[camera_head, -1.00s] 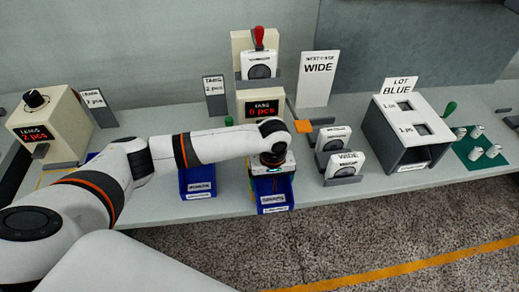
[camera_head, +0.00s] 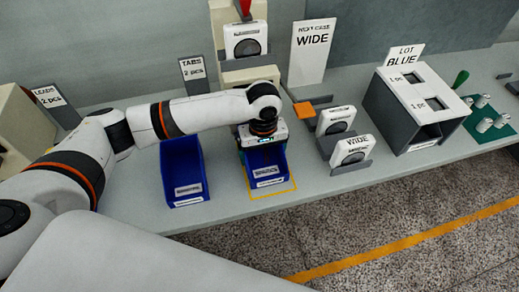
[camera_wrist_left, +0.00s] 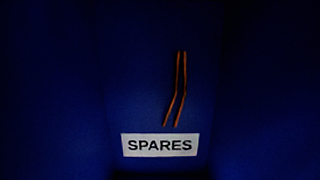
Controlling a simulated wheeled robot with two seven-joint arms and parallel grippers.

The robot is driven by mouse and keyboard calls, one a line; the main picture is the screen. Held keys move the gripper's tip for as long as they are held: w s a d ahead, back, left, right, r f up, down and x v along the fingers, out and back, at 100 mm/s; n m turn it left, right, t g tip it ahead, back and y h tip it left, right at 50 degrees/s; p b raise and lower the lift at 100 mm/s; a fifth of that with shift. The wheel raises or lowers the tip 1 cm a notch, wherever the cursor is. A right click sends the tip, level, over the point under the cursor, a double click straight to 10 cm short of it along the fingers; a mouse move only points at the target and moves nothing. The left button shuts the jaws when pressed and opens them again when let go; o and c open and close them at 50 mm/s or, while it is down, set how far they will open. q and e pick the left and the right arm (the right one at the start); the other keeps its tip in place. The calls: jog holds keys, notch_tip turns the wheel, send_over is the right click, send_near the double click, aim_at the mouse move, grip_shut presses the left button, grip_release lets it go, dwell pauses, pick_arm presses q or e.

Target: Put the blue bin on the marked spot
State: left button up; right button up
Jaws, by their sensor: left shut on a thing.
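A blue bin (camera_head: 267,166) with white labels on its front is under my left gripper (camera_head: 263,146), which is shut on it near its back. The marked spot, a yellow outline (camera_head: 274,192) on the table, shows in front of and beside the bin's lower front. The bin appears over or within the outline; I cannot tell whether it touches the table. The left wrist view looks into a dark blue bin interior (camera_wrist_left: 80,90), with a "SPARES" label (camera_wrist_left: 159,145) and two thin orange leads (camera_wrist_left: 177,88) in it. The fingertips are hidden there. My right gripper is not in view.
A second blue bin (camera_head: 184,172) stands to the left, with a gap between. White cased units (camera_head: 351,151) in grey holders stand to the right, then the "LOT BLUE" box (camera_head: 413,108). A machine with a white unit (camera_head: 244,40) is behind. The table's front edge is close.

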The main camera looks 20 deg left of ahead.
aim_at(264, 160)
pick_arm(q)
jog(key=shift+s+d+r, duration=0.15)
jog(key=shift+d, duration=0.05)
jog(key=o, duration=0.8)
jog(key=shift+w+f, duration=0.2)
jog(key=shift+f, duration=0.05)
jog(key=shift+s+r, duration=0.1)
jog(key=shift+r, duration=0.15)
notch_tip(264, 160, up, 12)
jog(key=shift+f, duration=0.1)
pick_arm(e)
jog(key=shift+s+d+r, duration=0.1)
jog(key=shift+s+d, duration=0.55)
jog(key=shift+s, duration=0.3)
